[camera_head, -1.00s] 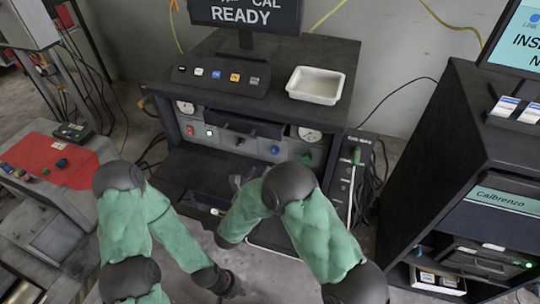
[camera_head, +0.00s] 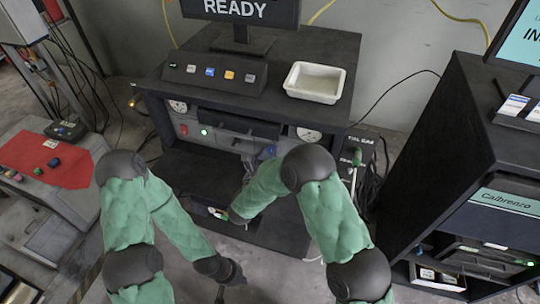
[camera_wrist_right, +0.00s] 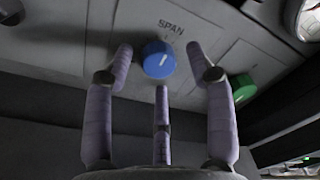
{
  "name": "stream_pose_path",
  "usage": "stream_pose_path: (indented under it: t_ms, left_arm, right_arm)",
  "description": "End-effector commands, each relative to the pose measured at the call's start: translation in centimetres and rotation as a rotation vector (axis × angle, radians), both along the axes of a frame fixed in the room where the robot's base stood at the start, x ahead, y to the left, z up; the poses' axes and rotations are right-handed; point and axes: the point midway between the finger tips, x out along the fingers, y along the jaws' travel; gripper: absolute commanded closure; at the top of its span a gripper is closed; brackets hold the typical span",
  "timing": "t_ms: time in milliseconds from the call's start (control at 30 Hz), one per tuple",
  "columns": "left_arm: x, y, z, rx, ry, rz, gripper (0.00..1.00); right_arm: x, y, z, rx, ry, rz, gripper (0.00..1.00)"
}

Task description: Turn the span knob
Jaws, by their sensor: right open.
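The span knob is a blue round knob (camera_wrist_right: 158,60) with a white pointer line, under the printed word SPAN on a grey panel, in the right wrist view. In the head view it shows as a small blue spot (camera_head: 268,152) on the bench front, partly hidden by my right arm. My right gripper (camera_wrist_right: 160,62) is open, with a finger on each side of the knob and a third below it. I cannot tell whether any finger touches it. In the head view this gripper (camera_head: 252,160) is mostly hidden. My left gripper (camera_head: 224,284) hangs low over the floor; its jaws are unclear.
A green knob (camera_wrist_right: 242,88) sits right of the span knob, close to the right finger. A white tray (camera_head: 315,82) and a button box (camera_head: 215,77) stand on the bench top. A black cabinet (camera_head: 440,150) stands at right, and a red-topped stand (camera_head: 50,158) at left.

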Motion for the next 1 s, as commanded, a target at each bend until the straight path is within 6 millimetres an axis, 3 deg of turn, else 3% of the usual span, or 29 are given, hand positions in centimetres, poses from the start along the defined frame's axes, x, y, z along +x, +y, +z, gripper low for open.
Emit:
stream_pose_path:
  t_ms: [33, 233, 667, 1000]
  left_arm:
    - [0.0, 0.0, 0.0, 0.0, 0.0, 0.0, 1.0]
    - [0.0, 0.0, 0.0, 0.0, 0.0, 0.0, 1.0]
    - [0.0, 0.0, -0.4, 0.0, 0.0, 0.0, 1.0]
    - [0.0, 0.0, -2.1, 0.0, 0.0, 0.0, 1.0]
  right_arm:
    - [0.0, 0.0, 0.0, 0.0, 0.0, 0.0, 0.45]
    - [0.0, 0.0, 0.0, 0.0, 0.0, 0.0, 0.99]
    - [0.0, -0.1, -0.2, 0.04, -0.011, -0.003, 1.0]
    - [0.0, -0.1, -0.3, 0.257, -0.084, -0.004, 1.0]
